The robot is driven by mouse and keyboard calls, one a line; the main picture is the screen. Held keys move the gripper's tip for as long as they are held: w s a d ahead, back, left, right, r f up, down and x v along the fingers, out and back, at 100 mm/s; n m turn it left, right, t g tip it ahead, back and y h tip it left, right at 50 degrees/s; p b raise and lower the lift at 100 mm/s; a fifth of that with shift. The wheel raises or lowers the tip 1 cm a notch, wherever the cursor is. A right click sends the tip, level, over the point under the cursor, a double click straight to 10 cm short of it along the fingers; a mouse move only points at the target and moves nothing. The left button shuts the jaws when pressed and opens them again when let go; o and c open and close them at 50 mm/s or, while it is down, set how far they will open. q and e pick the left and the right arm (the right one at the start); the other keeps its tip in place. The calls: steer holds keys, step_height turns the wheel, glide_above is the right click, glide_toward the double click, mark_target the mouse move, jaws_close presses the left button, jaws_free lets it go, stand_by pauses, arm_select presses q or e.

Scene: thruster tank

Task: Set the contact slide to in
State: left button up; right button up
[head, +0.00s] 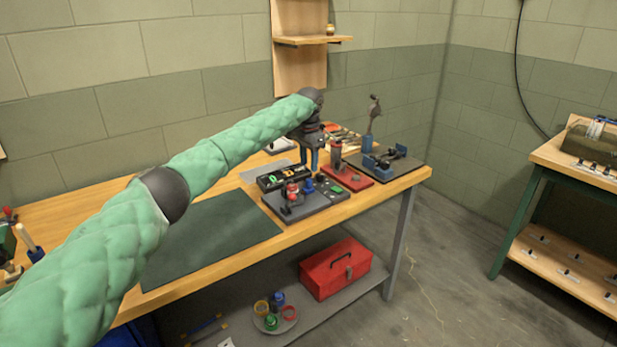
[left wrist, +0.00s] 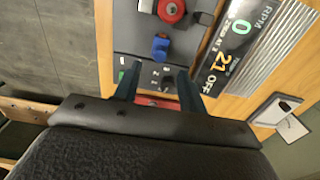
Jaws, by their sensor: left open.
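A dark grey control panel (head: 316,204) lies on the wooden bench. It carries a red round part (head: 292,190), a blue part (head: 309,186) and a green part (head: 335,189). In the left wrist view the same panel (left wrist: 135,40) shows the red knob (left wrist: 171,10), a blue raised piece (left wrist: 160,47), a green spot (left wrist: 122,75) and small white markings. I cannot tell for sure which part is the contact slide or how it is set. My left gripper (head: 325,158) is open and empty above the panel area, its fingers (left wrist: 157,88) apart over the marked end.
A display box (left wrist: 232,45) reads RPM 0 and 21 OFF beside the panel. A red base (head: 350,180) and a dark fixture (head: 390,162) stand to the right. A dark mat (head: 215,240) leaves clear bench at left. A red toolbox (head: 335,269) sits on the lower shelf.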

mark_target(309, 179)
arm_select(q)
step_height(309, 179, down, 5)
steer(key=shift+r+p, duration=0.1)
steer(key=shift+p, duration=0.35)
steer(key=shift+f, duration=0.85)
arm_select(e)
steer(key=r, duration=0.1)
steer(key=d+r, duration=0.1)
steer(key=r, duration=0.1)
steer(key=shift+d, duration=0.25)
arm_select(q)
steer(key=shift+c, duration=0.2)
arm_select(e)
steer(key=shift+f, duration=0.1)
